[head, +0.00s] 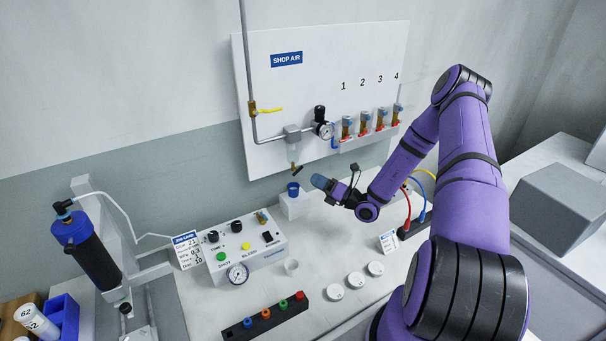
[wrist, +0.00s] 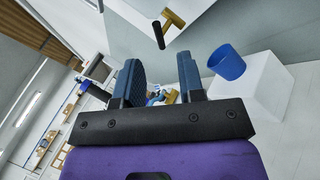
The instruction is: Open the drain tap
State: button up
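The drain tap (head: 297,168) hangs under the air filter on the shop air board. It is brass with a short black handle set at a slant. In the wrist view the drain tap (wrist: 173,19) is near the top, with its black handle (wrist: 158,35) pointing down in the picture. My gripper (head: 318,182) is just right of the tap and slightly below it, apart from it. In the wrist view my gripper (wrist: 160,72) has its two blue finger pads apart with nothing between them. The tap lies beyond the fingertips.
A blue cup (head: 293,187) sits on a white block (head: 295,206) below the tap; the cup (wrist: 227,62) is close right of my fingers in the wrist view. The regulator gauge (head: 324,130) is above. A control box (head: 245,251) stands at the lower left on the bench.

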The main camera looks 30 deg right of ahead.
aim_at(298, 171)
jog(key=x, duration=0.5)
jog(key=shift+w+a+r, duration=0.1)
jog(key=shift+w+a, duration=0.05)
jog(key=shift+w, duration=0.1)
grip_shut()
